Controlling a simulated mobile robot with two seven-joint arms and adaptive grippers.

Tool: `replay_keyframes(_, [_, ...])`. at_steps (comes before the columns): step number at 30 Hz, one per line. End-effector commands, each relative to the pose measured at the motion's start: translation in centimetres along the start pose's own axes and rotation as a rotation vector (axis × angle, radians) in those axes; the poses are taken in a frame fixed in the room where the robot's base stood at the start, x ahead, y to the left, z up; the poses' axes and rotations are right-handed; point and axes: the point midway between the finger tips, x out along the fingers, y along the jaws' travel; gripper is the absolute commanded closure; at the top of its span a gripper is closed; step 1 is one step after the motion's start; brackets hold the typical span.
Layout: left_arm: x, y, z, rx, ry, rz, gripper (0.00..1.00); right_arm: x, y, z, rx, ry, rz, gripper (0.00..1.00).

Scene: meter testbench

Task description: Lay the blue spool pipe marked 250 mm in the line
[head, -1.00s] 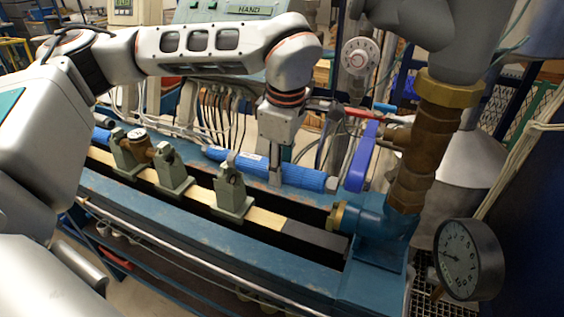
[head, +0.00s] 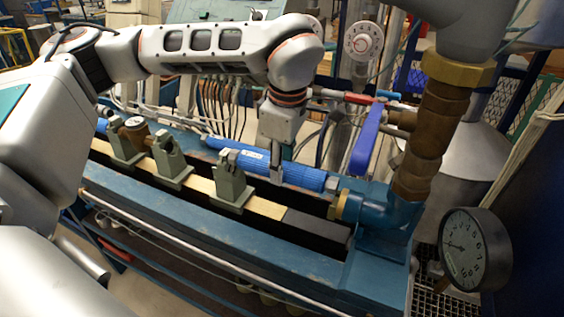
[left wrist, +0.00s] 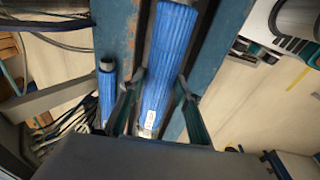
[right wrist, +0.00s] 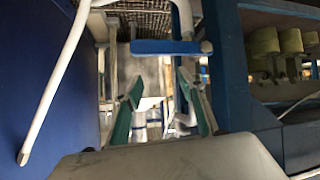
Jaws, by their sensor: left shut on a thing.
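A ribbed blue pipe (head: 303,177) with a white label lies lengthwise behind the bench rail; I cannot read its mark. My left gripper (head: 277,172) comes down from above and is shut on it. In the left wrist view the pipe (left wrist: 172,60) runs between the fingers, and I cannot tell if it is lifted clear. A second blue pipe (left wrist: 107,92) lies to its left there. In the line, a brass meter (head: 135,130) sits at the left pedestals, and a brass-ended blue fitting (head: 372,212) stands at the right. My right gripper (right wrist: 163,105) is open and empty.
A third pedestal (head: 232,185) stands on the rail, with open space between it and the fitting. A blue valve lever (head: 367,142), a brown vertical pipe (head: 430,140) and a dial gauge (head: 474,250) crowd the right end. Cables hang behind the bench.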

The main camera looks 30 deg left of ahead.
Motion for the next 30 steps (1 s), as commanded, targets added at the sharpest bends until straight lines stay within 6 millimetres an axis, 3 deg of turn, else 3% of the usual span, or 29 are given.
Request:
replay_keyframes(6, [-0.18,0.09,0.01,0.015,0.002,-0.011,1.0,-0.4,0.17,-0.85,-0.001,0.005,0.002,0.6])
replay_keyframes(30, [0.22,0.05,0.22,0.016,0.002,-0.012,1.0,-0.47,0.22,-1.18,0.0,0.009,0.002,0.6])
